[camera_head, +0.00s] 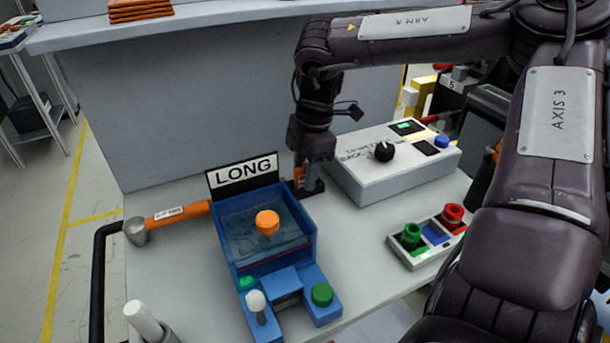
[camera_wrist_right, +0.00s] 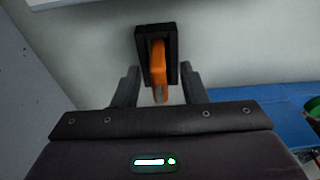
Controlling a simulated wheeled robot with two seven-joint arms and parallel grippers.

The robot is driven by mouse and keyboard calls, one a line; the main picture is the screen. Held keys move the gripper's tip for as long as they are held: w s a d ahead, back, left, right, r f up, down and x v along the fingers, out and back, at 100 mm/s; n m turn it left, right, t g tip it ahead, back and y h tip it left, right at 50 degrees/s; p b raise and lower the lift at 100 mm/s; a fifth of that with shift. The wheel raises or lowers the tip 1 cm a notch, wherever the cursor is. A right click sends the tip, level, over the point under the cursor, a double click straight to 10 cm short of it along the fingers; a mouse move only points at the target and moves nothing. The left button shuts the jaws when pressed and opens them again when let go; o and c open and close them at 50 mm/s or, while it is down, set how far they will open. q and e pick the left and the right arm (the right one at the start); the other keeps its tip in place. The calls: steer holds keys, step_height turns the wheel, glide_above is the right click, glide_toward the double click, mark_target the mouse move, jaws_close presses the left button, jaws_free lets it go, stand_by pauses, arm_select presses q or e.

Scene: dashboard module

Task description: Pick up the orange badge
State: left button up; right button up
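The orange badge (camera_wrist_right: 158,68) stands in a black holder (camera_wrist_right: 172,42) in the right wrist view. In the head view the badge (camera_head: 299,176) is a small orange strip beside the LONG sign, partly hidden by my gripper. My right gripper (camera_head: 309,178) points down over it. In the right wrist view my right gripper's fingers (camera_wrist_right: 160,88) are spread, one on each side of the badge, with gaps visible. My left gripper is not in view.
A blue bin (camera_head: 228,220) with an orange knob (camera_head: 268,222) and a LONG sign (camera_head: 244,172) stands left of the gripper. A white control box (camera_head: 375,175) is close on the right. An orange-handled hammer (camera_head: 170,217) lies left; a button tray (camera_head: 407,262) sits front right.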

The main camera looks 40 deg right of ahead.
jaws_close()
steer(key=shift+r, duration=0.15)
